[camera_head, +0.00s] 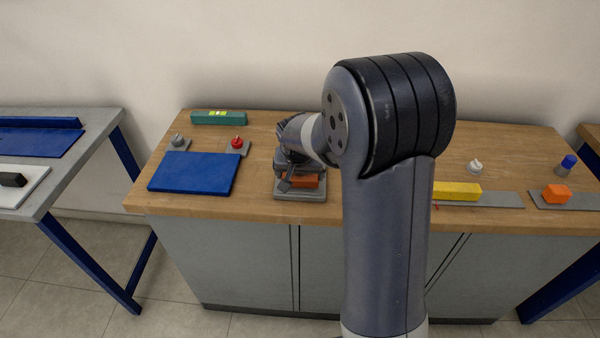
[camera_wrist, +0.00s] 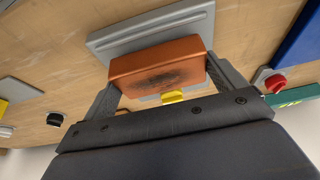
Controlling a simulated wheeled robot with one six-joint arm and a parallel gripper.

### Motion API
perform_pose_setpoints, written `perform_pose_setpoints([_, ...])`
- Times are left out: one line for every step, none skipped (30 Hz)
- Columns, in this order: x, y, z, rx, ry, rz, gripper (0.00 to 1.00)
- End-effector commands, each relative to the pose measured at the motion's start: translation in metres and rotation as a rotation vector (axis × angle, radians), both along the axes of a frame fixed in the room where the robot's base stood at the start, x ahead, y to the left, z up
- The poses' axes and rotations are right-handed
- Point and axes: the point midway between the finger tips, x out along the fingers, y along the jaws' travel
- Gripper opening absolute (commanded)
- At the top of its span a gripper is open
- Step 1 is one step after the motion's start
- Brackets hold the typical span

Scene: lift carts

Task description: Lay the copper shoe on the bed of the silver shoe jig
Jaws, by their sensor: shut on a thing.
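The copper shoe (camera_wrist: 158,64) is an orange-brown block with a dark smudge on its face. My gripper (camera_wrist: 163,78) is shut on it, one finger at each end. In the head view the shoe (camera_head: 306,182) shows below my gripper (camera_head: 299,172), over a silver-grey base that looks like the shoe jig (camera_head: 300,195). The jig's grey plate (camera_wrist: 113,38) also shows behind the shoe in the wrist view. A small yellow piece (camera_wrist: 172,96) shows beside the shoe. The shoe hides much of the bed, and I cannot tell whether they touch.
A blue plate (camera_head: 194,173), a red knob (camera_head: 237,142), a grey knob (camera_head: 178,141) and a green bar (camera_head: 219,118) lie to the left. A yellow block (camera_head: 457,191) and an orange block (camera_head: 556,194) sit on grey plates to the right. My arm hides the bench middle.

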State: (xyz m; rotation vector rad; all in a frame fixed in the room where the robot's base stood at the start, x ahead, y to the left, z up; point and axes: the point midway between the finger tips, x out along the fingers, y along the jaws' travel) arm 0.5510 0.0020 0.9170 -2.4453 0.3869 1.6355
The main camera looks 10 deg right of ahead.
Motion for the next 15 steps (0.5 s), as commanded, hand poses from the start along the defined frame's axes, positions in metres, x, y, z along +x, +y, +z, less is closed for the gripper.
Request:
perform_pose_setpoints([0.0016,0.0001,0.0011,0.000,-0.006,0.001,0.21])
perform_pose_setpoints([0.0016,0.0001,0.0005,0.000,-0.006,0.001,0.21])
perform_pose_setpoints([0.0016,0.0001,-0.0002,0.000,-0.006,0.001,0.21])
perform_pose_setpoints([0.0016,0.0001,-0.0007,0.000,-0.006,0.001,0.21])
perform_pose_setpoints([0.0016,0.0001,-0.0012,0.000,-0.006,0.001,0.21])
perform_pose_setpoints([0.0016,0.0001,-0.0019,0.000,-0.006,0.001,0.21])
perform_pose_setpoints([0.0016,0.0001,-0.0023,0.000,-0.006,0.001,0.21])
perform_pose_setpoints([0.0016,0.0001,-0.0028,0.000,-0.006,0.001,0.21])
perform_pose_setpoints([0.0017,0.0001,-0.0035,0.000,-0.006,0.001,0.21])
perform_pose_setpoints([0.0017,0.0001,-0.0040,0.000,-0.006,0.001,0.21])
perform_pose_setpoints([0.0016,0.0001,-0.0045,0.000,-0.006,0.001,0.21])
perform_pose_setpoints([0.0016,0.0001,-0.0051,0.000,-0.006,0.001,0.21])
perform_pose_setpoints([0.0016,0.0001,-0.0057,0.000,-0.006,0.001,0.21])
perform_pose_setpoints([0.0016,0.0001,-0.0061,0.000,-0.006,0.001,0.21])
perform_pose_setpoints([0.0016,0.0001,-0.0067,0.000,-0.006,0.001,0.21])
